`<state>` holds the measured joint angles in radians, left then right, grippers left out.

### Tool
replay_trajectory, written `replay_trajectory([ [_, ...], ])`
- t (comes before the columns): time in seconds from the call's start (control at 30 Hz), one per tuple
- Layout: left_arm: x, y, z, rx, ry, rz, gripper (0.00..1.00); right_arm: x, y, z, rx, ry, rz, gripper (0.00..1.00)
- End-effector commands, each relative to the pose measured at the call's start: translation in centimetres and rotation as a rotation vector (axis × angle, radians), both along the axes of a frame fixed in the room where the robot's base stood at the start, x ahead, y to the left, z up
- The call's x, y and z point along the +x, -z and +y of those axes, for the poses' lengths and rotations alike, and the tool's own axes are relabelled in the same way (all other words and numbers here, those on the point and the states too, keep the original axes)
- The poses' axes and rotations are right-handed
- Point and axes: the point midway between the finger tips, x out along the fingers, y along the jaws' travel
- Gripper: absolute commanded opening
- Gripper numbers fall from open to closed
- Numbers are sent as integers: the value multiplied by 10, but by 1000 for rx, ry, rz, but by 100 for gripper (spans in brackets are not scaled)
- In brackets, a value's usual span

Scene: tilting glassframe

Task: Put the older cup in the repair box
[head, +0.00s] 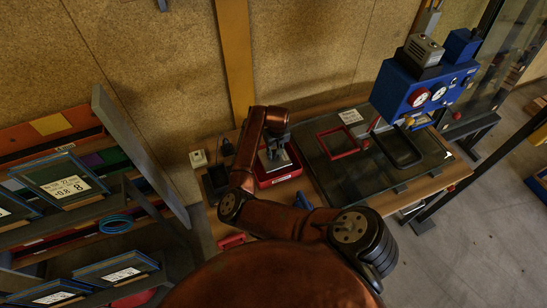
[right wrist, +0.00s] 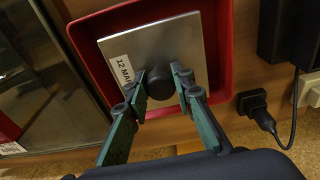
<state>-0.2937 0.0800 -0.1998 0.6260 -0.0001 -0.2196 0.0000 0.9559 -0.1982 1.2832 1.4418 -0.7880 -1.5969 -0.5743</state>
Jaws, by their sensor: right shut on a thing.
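A square grey metal plate with a black round knob (right wrist: 156,84) carries a white label reading "12 MAR" (right wrist: 121,68). I take it for a dated cup; I see no second one to compare its age. My right gripper (right wrist: 158,95) is shut on the knob with its green fingers on both sides. The plate (right wrist: 150,42) lies over the red box (right wrist: 222,50), within its rim; I cannot tell whether it touches the bottom. In the head view, the right gripper (head: 275,150) points down over the red box (head: 281,181) on the bench. My left gripper is out of view.
A glass panel (head: 350,181) lies right of the box, with a red square frame (head: 321,145) and a black frame (head: 403,165). A blue machine with gauges (head: 397,92) stands behind it. Racks of framed panes (head: 62,180) fill the left. A black plug (right wrist: 252,103) lies beside the box.

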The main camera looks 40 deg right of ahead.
Motion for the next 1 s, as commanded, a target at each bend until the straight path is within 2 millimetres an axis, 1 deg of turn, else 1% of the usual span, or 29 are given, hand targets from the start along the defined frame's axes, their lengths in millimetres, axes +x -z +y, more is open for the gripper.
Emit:
replay_trajectory([
  [0.07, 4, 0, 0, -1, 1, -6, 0, 4, 2, -1, -2, 0, -3, 0],
  [0.17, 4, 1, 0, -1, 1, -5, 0, 10, 10, -2, -1, -1, -2, 0],
  [0.3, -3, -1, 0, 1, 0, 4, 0, 10, 29, -1, 0, -2, -1, 0],
  [0.4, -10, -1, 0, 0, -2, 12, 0, 10, 37, -1, 0, -1, -3, 0],
  [0.53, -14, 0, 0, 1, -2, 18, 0, 10, 39, -1, -1, -1, -4, 0],
  [0.8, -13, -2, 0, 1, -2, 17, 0, 10, 42, -2, -2, -2, -2, 0],
  [0.83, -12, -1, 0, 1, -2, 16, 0, 10, 42, -1, -1, -2, -2, 24],
  [1.0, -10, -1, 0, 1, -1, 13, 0, 9, 43, -1, -1, -2, -2, 36],
])
